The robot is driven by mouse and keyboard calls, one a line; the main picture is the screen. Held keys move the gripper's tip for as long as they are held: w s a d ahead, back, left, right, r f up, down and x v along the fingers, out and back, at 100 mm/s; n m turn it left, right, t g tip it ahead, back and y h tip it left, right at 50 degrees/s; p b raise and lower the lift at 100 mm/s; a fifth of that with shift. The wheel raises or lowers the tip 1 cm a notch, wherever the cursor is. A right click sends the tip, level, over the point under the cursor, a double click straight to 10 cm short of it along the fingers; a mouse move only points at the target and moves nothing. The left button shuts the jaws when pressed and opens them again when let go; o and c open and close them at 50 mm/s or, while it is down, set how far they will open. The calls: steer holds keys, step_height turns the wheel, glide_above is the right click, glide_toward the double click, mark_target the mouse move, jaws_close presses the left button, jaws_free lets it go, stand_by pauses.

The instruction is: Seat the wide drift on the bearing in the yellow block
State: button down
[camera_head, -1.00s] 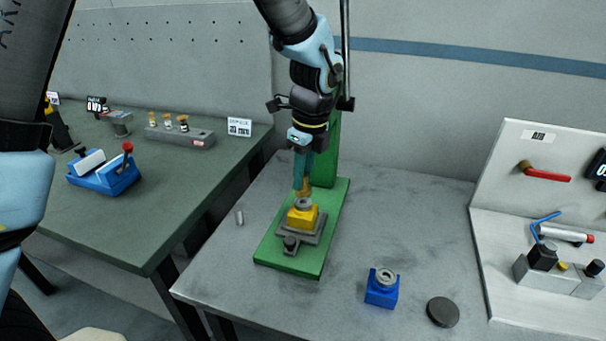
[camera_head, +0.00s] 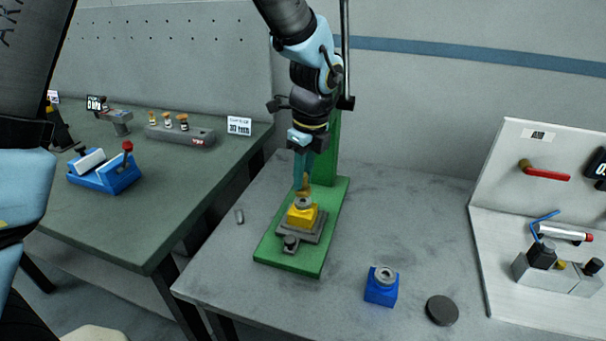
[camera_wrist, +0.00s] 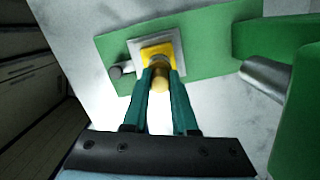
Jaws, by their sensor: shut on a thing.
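The yellow block (camera_head: 303,219) sits on a grey plate on the green press base (camera_head: 283,258), with the metal bearing (camera_head: 304,203) on its top. My gripper (camera_head: 303,180) points down just above the block and is shut on a brass-coloured drift (camera_head: 305,188). In the wrist view the teal fingers (camera_wrist: 159,80) hold the drift (camera_wrist: 160,85) over the yellow block (camera_wrist: 150,52). The drift looks upright and its lower end is over or at the bearing. I cannot tell whether they touch.
A blue block (camera_head: 381,293) with a ring on top and a dark disc (camera_head: 443,311) lie at the right. The green press column (camera_head: 331,150) stands right behind my gripper. A small pin (camera_head: 239,217) lies left of the base. A grey rack (camera_head: 181,136) holds several brass-topped pieces.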

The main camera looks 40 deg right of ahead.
steer(key=shift+f+b, duration=0.6)
steer(key=shift+f, duration=0.55)
steer(key=c, duration=0.6)
jaws_free()
steer(key=shift+r, duration=0.1)
